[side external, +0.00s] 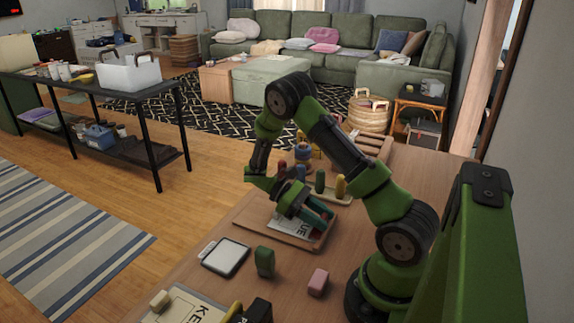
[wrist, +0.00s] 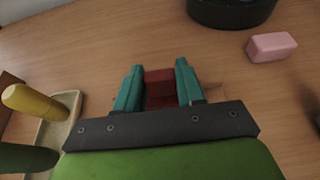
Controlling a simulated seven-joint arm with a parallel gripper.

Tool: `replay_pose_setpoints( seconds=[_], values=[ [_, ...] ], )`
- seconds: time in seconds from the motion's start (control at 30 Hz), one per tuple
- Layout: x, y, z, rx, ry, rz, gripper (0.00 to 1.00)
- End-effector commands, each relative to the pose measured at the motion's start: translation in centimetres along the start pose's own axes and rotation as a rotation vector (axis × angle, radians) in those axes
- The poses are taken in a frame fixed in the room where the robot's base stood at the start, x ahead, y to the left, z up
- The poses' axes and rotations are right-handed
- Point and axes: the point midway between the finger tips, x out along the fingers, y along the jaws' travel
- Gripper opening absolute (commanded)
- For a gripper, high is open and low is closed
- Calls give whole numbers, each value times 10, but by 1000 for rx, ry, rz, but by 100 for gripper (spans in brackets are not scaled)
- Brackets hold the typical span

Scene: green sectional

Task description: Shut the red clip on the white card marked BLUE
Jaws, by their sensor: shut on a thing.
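My gripper (side external: 322,212) is low over a wooden board (side external: 262,226) in the side view. A white card (side external: 284,228) lies there, partly hidden by my gripper; only the letters "UE" show. In the wrist view my gripper's two teal fingers (wrist: 158,85) are closed on the red clip (wrist: 158,92), one on each side of it. Only a little red shows between the fingers in the side view. The card is not recognisable in the wrist view. I cannot tell whether the clip touches the card.
A green block (side external: 265,262), a pink block (side external: 318,282) and a white panel with a dark rim (side external: 226,257) lie in front of the board. A tray with upright pegs, one yellow (side external: 340,187), stands behind my gripper. Another lettered card (side external: 190,308) is at the front.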

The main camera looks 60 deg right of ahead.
Motion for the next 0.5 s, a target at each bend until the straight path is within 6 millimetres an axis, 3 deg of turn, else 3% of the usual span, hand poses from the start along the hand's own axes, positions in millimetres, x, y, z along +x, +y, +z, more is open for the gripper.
replay_pose_setpoints(
  seconds=[0.17, 0.2, 0.33, 0.5],
  values=[
    [-2, 0, -2, -2, 9, 5, 8],
    [-2, 0, -2, -2, 9, 5, 43],
    [-2, 0, -1, -2, 8, 4, 63],
    [-2, 0, -1, -2, 7, 4, 64]
  ],
)
